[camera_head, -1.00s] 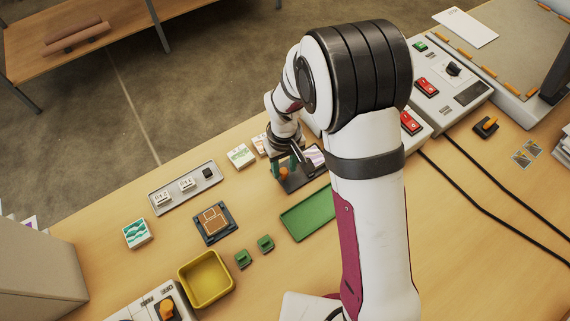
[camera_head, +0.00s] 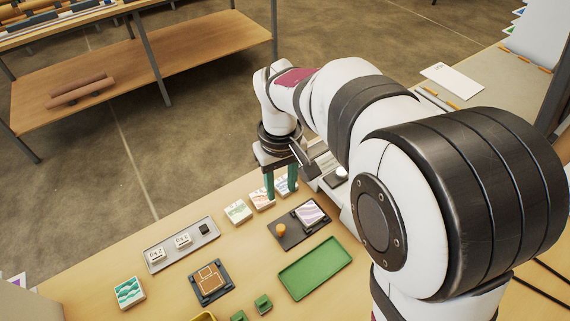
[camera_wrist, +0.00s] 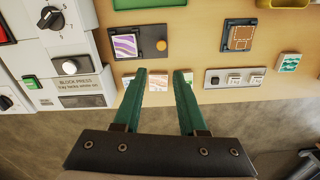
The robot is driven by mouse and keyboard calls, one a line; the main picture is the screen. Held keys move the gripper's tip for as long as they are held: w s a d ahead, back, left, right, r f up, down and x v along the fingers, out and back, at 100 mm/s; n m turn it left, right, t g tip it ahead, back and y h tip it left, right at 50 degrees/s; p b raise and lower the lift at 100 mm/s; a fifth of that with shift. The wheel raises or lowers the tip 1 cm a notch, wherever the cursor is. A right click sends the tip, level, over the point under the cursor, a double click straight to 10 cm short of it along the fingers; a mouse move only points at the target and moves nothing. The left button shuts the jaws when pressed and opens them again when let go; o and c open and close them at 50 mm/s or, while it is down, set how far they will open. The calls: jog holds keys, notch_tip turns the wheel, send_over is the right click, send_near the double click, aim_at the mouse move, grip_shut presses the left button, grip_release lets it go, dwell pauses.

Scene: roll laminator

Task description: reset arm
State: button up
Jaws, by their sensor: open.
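My gripper (camera_head: 281,186) has two green fingers. It is open with nothing between the fingers, raised above the back of the table. The wrist view also shows my gripper (camera_wrist: 163,78) with its fingers well apart. My white arm covers much of the right side of the head view. A dark plate (camera_head: 290,236) with an orange knob (camera_head: 281,230) and a purple-striped tile (camera_head: 310,214) lies in front of the gripper. They show in the wrist view too, the tile (camera_wrist: 126,45) on the dark plate (camera_wrist: 148,33).
Several patterned blocks (camera_head: 238,211) stand near the table's back edge. A green tray (camera_head: 316,268), a grey tray (camera_head: 182,245) and a dark-framed brown piece (camera_head: 210,282) lie nearby. The block press panel (camera_wrist: 78,75) is left in the wrist view.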

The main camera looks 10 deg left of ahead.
dwell(0.3)
jog(key=s+d+r+m, duration=0.4)
jog(key=s+d+m, duration=0.2)
jog(key=s+d, duration=0.35)
jog(key=s+d+m+y, duration=0.1)
jog(key=s+d+m, duration=0.1)
jog(key=s, duration=0.3)
jog(key=s+d+f+m, duration=0.1)
jog(key=s+d+m, duration=0.1)
jog(key=s+m, duration=0.2)
jog(key=shift+s+d+f+m+y, duration=0.2)
jog(key=shift+s+d+m+y, duration=0.15)
jog(key=shift+s, duration=0.75)
